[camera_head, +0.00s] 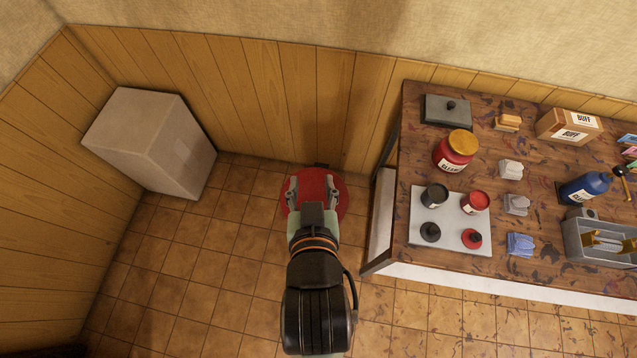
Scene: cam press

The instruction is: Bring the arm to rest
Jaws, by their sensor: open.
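My gripper (312,194) is at the end of my arm, which reaches up from the bottom middle of the view. Its two fingers are spread apart with nothing between them. It is over the tiled floor, left of the workbench (540,185) and clear of it. A round red object (334,190) shows beneath the gripper; the gripper and arm hide part of it. I cannot tell how far it is below the fingers.
A grey box (150,143) stands in the left corner. The bench holds a red jar (455,152), a white tray (452,236) with small pots and lids, a blue bottle (585,187) and a grey toolbox (590,240). The floor (190,260) at left is free.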

